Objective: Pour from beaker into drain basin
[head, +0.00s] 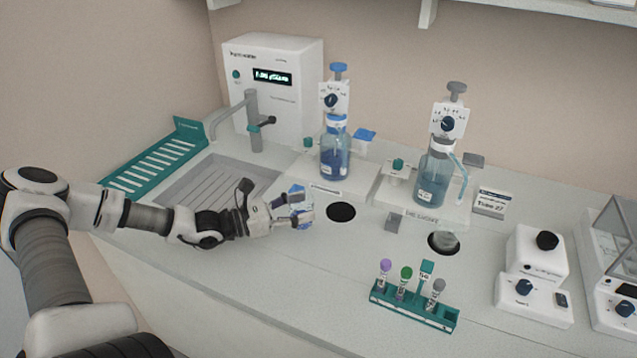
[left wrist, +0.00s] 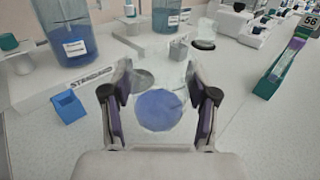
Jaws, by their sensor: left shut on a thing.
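My left gripper (head: 296,213) is shut on a clear beaker that holds blue liquid; the beaker (left wrist: 160,110) shows best between the two fingers (left wrist: 160,103) in the left wrist view. In the head view the fingers hide most of it. It looks roughly upright, low over the worktop; whether it touches the surface I cannot tell. The drain basin (head: 190,183) is a grey ribbed sink to the left of the gripper, under a grey tap (head: 252,122). My left forearm passes in front of its near edge. My right gripper is out of view.
Two dispenser bottles (head: 335,158) (head: 432,182) stand behind. A green tube rack (head: 415,305) is at the front right. A teal drying rack (head: 160,160) borders the basin.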

